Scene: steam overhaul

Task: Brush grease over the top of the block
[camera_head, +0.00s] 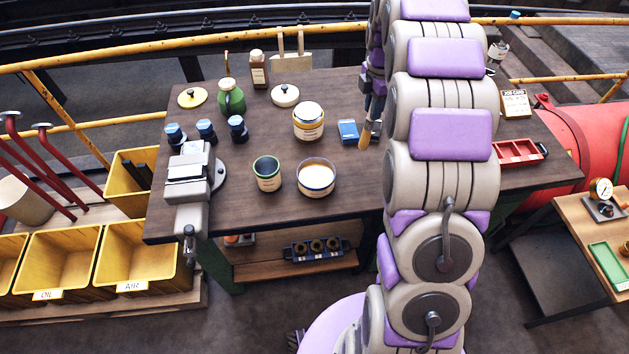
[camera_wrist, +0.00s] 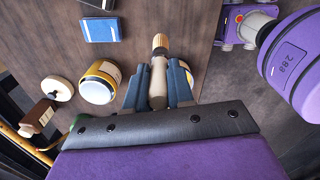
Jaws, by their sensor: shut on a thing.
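My gripper (camera_head: 372,106) is shut on a brush (camera_head: 366,134) with a pale wooden handle, its tan bristles pointing down. The wrist view shows the brush (camera_wrist: 159,72) between the two blue-grey fingers (camera_wrist: 158,88). It is over the workbench, right of the small blue box (camera_head: 348,132). A silver-grey block (camera_head: 187,170) sits on the grey vise (camera_head: 192,200) at the bench's left end, well left of the gripper. An open tub with pale cream contents (camera_head: 316,178) stands at the bench's middle front; a green-rimmed tub with dark contents (camera_head: 267,174) is beside it.
A lidded jar (camera_head: 308,122), a green oil can (camera_head: 231,97), a brown bottle (camera_head: 258,70) and several blue-capped small bottles (camera_head: 206,130) stand on the bench. A red tray (camera_head: 517,152) is at right, partly behind my arm. The front middle-right of the bench is clear.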

